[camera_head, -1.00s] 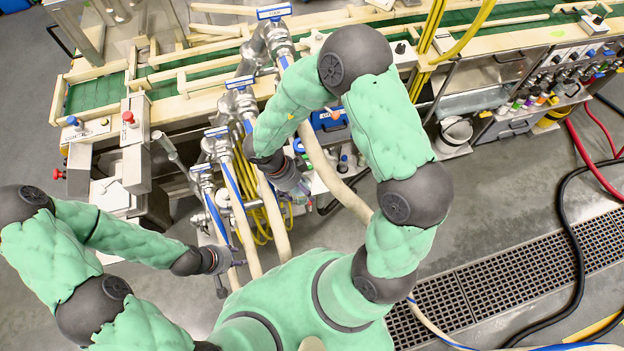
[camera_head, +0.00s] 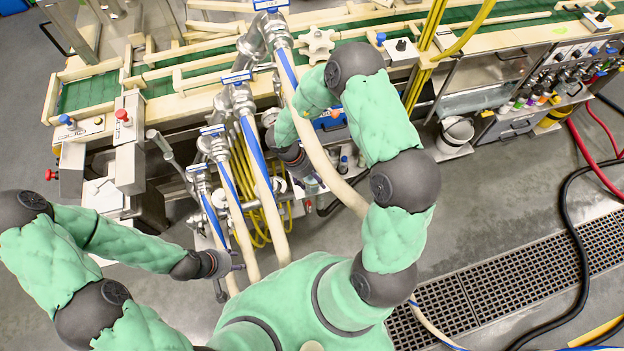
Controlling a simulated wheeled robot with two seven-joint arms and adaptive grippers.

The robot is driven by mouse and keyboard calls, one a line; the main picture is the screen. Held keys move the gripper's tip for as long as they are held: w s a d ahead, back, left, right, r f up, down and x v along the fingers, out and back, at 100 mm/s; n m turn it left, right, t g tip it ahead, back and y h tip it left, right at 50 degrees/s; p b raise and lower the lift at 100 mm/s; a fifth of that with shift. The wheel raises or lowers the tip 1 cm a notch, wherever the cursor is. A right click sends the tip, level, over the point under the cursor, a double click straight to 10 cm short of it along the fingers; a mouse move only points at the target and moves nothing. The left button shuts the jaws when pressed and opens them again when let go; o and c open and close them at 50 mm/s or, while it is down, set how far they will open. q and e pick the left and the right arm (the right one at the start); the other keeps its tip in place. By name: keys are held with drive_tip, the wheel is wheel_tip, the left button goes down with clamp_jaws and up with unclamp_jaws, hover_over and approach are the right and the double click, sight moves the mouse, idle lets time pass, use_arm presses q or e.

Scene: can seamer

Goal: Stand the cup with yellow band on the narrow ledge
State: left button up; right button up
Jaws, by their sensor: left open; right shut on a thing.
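My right gripper (camera_head: 309,183) reaches down beside the pale hoses, at the front of the machine. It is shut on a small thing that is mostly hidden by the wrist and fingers. I cannot make out a yellow band on it. Small bottles or cups stand close to its right on a low shelf (camera_head: 345,178) under the conveyor. I cannot tell whether this shelf is the narrow ledge. My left gripper (camera_head: 238,266) is open and empty, low at the left of the hoses and well apart from the right one.
Thick pale hoses (camera_head: 262,185) and yellow cables (camera_head: 243,170) hang around both grippers. The green conveyor (camera_head: 90,92) runs along the back. A white bucket (camera_head: 455,133) stands on a shelf at the right.

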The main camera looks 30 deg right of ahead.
drive_tip(key=shift+f, duration=0.2)
drive_tip(key=o, duration=1.3)
drive_tip(key=shift+c, duration=0.2)
drive_tip(key=p+v, duration=0.2)
drive_tip(key=v, duration=1)
drive_tip(key=shift+p, duration=0.4)
